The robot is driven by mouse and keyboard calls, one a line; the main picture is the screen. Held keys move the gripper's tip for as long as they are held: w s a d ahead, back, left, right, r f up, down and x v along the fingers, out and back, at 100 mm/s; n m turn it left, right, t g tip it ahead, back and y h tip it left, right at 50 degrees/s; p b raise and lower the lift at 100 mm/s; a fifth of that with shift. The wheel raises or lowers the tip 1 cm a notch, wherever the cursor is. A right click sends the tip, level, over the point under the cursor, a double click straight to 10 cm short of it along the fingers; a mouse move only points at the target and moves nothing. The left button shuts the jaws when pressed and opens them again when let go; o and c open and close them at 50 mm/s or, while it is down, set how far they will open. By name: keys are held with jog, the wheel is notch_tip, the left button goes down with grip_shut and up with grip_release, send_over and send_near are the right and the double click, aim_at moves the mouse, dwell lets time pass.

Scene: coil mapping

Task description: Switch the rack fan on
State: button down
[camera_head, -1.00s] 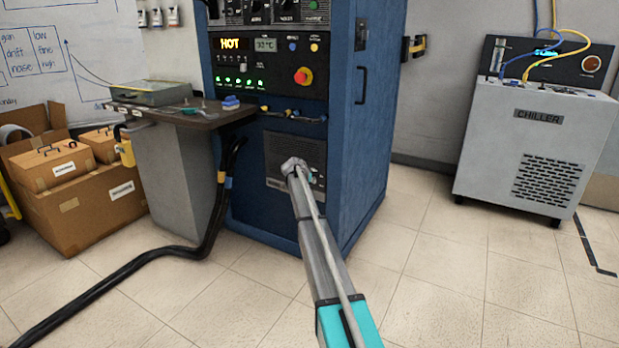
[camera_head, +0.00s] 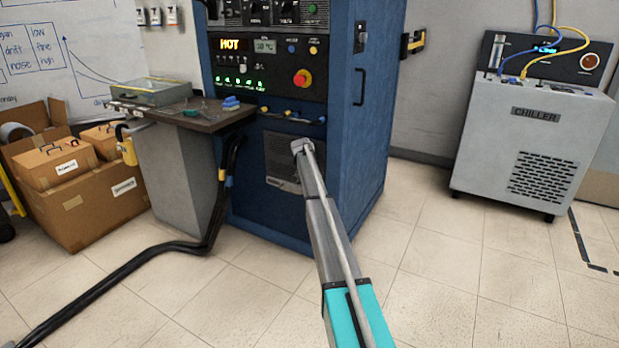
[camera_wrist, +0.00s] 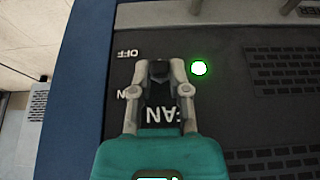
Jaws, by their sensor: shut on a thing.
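The blue rack (camera_head: 355,120) stands in the middle of the head view, with its dark lower panel hidden in part by my arm. My gripper (camera_head: 301,146) is at that lower panel. In the wrist view my gripper (camera_wrist: 160,68) is shut on the black fan switch (camera_wrist: 159,72). The upside-down word FAN (camera_wrist: 170,115) shows between the fingers. An OFF label (camera_wrist: 125,54) and a partly hidden label ending in N (camera_wrist: 131,92) are at the left. A green lamp (camera_wrist: 199,68) glows beside the fingers. I cannot tell which label the switch lever points to.
A side table (camera_head: 180,122) and a thick black cable (camera_head: 130,272) are left of the rack. Above my gripper are a red button (camera_head: 302,78) and cable connectors (camera_head: 291,113). The chiller (camera_head: 530,145) stands at the right. Floor between chiller and rack is clear.

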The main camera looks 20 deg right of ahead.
jog(key=shift+s+d, duration=0.1)
jog(key=shift+d, duration=0.1)
jog(key=c, duration=0.8)
grip_release()
jog(key=shift+f, duration=0.1)
jog(key=shift+o, duration=1)
jog(key=shift+a, duration=0.1)
jog(key=s+a+n+g+y, duration=0.1)
jog(key=s+a+n, duration=0.2)
jog(key=s+a, duration=1.2)
jog(key=s+a+f+n+y, duration=0.15)
jog(key=s+a+n, duration=0.4)
jog(key=s, duration=1.65)
jog(key=s+a+n+g+y, duration=0.1)
jog(key=s+a+n, duration=0.1)
jog(key=s+a, duration=1.4)
jog(key=s+d+r+p, duration=0.1)
jog(key=s+r+p, duration=0.1)
jog(key=r+p, duration=1.8)
jog(key=s+d+r+g+p, duration=0.1)
jog(key=s+d+r+p, duration=0.1)
jog(key=r+p, duration=1.8)
jog(key=shift+s+d+r, duration=0.2)
jog(key=shift+s+r, duration=0.05)
